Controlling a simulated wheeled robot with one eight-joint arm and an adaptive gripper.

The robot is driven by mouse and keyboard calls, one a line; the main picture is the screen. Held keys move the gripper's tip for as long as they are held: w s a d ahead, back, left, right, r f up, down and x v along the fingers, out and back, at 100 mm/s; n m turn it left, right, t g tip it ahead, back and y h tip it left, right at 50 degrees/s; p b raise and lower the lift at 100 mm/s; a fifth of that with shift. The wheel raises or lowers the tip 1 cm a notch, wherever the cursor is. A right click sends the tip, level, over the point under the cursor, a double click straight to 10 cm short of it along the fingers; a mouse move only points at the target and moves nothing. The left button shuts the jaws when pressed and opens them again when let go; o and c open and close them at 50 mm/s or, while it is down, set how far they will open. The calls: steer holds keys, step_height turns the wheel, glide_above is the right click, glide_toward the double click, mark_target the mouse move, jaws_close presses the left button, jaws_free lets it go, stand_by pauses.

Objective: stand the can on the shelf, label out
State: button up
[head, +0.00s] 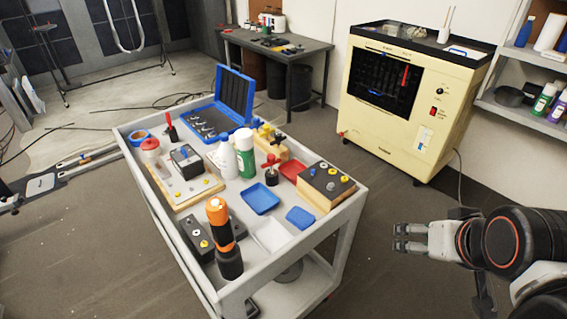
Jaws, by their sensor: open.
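A green spray can with a white cap (246,158) stands upright on the cart, next to a white bottle (223,160); it looks like the task's can. Which way its label faces is too small to tell. The shelf (518,122) is at the right edge, partly out of frame, and holds green-and-white bottles or cans (544,98) and a dark pot. My gripper (398,238) is open and empty at the lower right, pointing left, apart from the cart and well away from the can and the shelf.
A cream cabinet (425,130) stands at the back right. Floor between cart and cabinet is clear.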

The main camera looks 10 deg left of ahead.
mark_target(250, 143)
steer(key=w+a+r+n+t+y, duration=0.2)
steer(key=w+a+n+y, duration=0.55)
steer(key=w+a, duration=1.7)
steer(key=w+a+f+n+t+y, duration=0.1)
steer(key=w+a+f+y, duration=0.2)
steer(key=w+a+f, duration=0.4)
steer(key=w+a+f+n+t+y, duration=0.1)
steer(key=w+a+f+n+y, duration=0.15)
steer(key=w+a+f, duration=0.4)
steer(key=shift+m+y, duration=0.3)
steer(key=shift+m, duration=0.2)
steer(key=w+a+f, duration=0.1)
steer(key=a, duration=0.1)
steer(key=w+a+f+b, duration=0.1)
steer(key=a, duration=0.1)
steer(key=w+a+f, duration=0.1)
steer(key=a, duration=0.1)
steer(key=shift+w+a, duration=0.15)
steer(key=shift+a, duration=0.1)
steer(key=b+x, duration=0.1)
steer(key=x, duration=0.1)
steer(key=b+x, duration=0.1)
steer(key=x, duration=0.1)
steer(key=shift+w, duration=0.5)
steer(key=shift+w+a+r+b, duration=0.15)
steer(key=shift+w+a+b, duration=0.1)
steer(key=shift+a+b, duration=0.05)
